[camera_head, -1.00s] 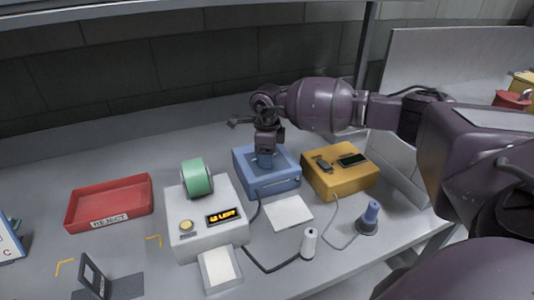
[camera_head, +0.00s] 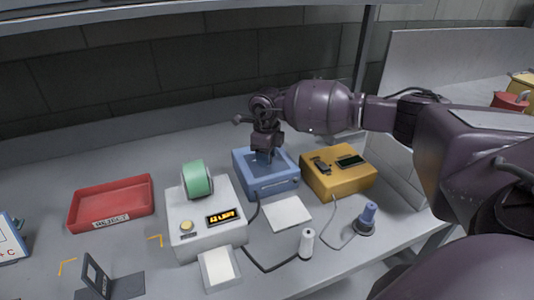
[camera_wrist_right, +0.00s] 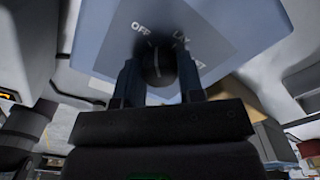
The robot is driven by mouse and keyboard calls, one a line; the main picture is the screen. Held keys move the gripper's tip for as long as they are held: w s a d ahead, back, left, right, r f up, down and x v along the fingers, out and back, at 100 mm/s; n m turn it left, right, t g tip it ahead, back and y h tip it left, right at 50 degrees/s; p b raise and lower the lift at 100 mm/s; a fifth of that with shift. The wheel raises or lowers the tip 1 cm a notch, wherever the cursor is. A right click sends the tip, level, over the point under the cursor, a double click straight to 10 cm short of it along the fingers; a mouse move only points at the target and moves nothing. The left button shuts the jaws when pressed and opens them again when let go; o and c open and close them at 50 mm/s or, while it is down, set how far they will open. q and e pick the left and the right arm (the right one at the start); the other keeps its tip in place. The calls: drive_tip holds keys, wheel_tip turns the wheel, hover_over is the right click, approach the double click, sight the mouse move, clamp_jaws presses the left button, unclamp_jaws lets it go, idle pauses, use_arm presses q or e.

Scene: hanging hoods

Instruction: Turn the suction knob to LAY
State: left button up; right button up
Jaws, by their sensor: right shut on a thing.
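The blue box (camera_head: 270,183) stands on the bench, and its top fills much of the right wrist view (camera_wrist_right: 210,30). The dark suction knob (camera_wrist_right: 155,62) is on that top, with "OFF" printed to its upper left and partly hidden letters to its right. My right gripper (camera_wrist_right: 157,82) is shut on the knob, one finger on each side. In the head view the right gripper (camera_head: 266,153) points down onto the box and hides the knob. Which mark the knob points at is hard to tell. My left gripper is not in view.
A white box with a green roll (camera_head: 197,180) and a lit display stands left of the blue box. A yellow box (camera_head: 340,182) stands close on its right.

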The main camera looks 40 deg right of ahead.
drive_tip(key=m+p, duration=0.1)
drive_tip(key=m, duration=0.1)
drive_tip(key=shift+r+m, duration=0.2)
drive_tip(key=shift+m, duration=0.2)
drive_tip(key=shift+m+p, duration=0.35)
drive_tip(key=shift+m, duration=0.15)
drive_tip(key=m+p, duration=0.1)
drive_tip(key=m, duration=0.2)
drive_tip(key=shift+m+p, duration=0.3)
drive_tip(key=shift+p, duration=0.1)
drive_tip(key=shift+f+m+p, duration=0.1)
drive_tip(key=shift+m+p, duration=0.2)
drive_tip(key=shift+m, duration=0.4)
drive_tip(key=o, duration=0.9)
drive_tip(key=shift+f, duration=0.1)
